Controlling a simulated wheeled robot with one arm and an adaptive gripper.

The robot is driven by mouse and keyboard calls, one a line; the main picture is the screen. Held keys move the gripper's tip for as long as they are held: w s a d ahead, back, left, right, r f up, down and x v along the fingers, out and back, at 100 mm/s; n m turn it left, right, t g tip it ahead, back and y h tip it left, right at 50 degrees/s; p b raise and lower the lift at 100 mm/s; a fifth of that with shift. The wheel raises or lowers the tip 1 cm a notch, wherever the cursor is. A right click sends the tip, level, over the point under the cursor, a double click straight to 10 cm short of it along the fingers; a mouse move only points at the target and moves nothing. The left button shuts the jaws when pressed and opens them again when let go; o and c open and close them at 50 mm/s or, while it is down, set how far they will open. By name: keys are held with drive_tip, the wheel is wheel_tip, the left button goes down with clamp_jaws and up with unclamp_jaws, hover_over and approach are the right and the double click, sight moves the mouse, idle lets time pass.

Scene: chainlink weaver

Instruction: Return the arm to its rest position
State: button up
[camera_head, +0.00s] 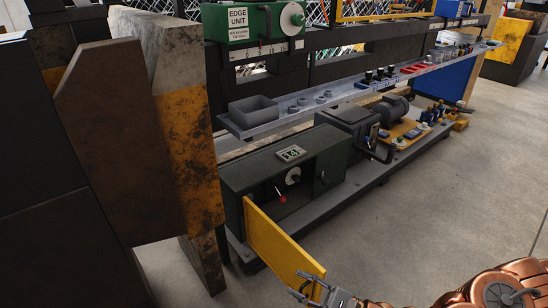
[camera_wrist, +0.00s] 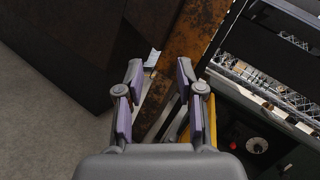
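My gripper (camera_head: 306,284) is at the bottom of the head view, close to the free end of an open yellow door (camera_head: 280,243). In the wrist view my gripper (camera_wrist: 160,75) has its two purple-padded fingers spread apart with nothing held between them. The yellow door shows in part behind the right finger in the wrist view (camera_wrist: 210,132); I cannot tell whether the gripper touches it. My copper-coloured arm (camera_head: 495,285) fills the lower right corner of the head view.
The door belongs to a dark green cabinet (camera_head: 245,172) marked 14, with a red-knobbed lever (camera_head: 281,197) inside. A rusty yellow-and-grey post (camera_head: 190,140) stands at left. A shelf with a grey bin (camera_head: 253,111) runs above. Concrete floor (camera_head: 440,215) is clear at right.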

drive_tip(key=s+a+r+n+g+h+p, duration=0.25)
drive_tip(key=s+r+n+g+p, duration=0.45)
drive_tip(key=r, duration=0.4)
drive_tip(key=s+a+r+n+g+h+p, duration=0.1)
drive_tip(key=s+r+n+g+h+p, duration=0.3)
drive_tip(key=s+r+n+g+p, duration=0.5)
drive_tip(key=s+d+r+t+h+p, duration=0.1)
drive_tip(key=d+r+t+h+p, duration=0.1)
drive_tip(key=d+r+h+p, duration=0.2)
drive_tip(key=s+d+r+t+h+p, duration=0.2)
drive_tip(key=d+r, duration=0.4)
drive_tip(key=r, duration=0.5)
drive_tip(key=s+d+r+n+t+h+p, duration=0.1)
drive_tip(key=d+r+t+h+p, duration=0.1)
drive_tip(key=d+r+h+p, duration=0.3)
wheel_tip(320, 180, up, 4)
drive_tip(key=shift+s+f+h+p, duration=0.25)
drive_tip(key=shift+h+p, duration=0.1)
drive_tip(key=shift+h, duration=0.4)
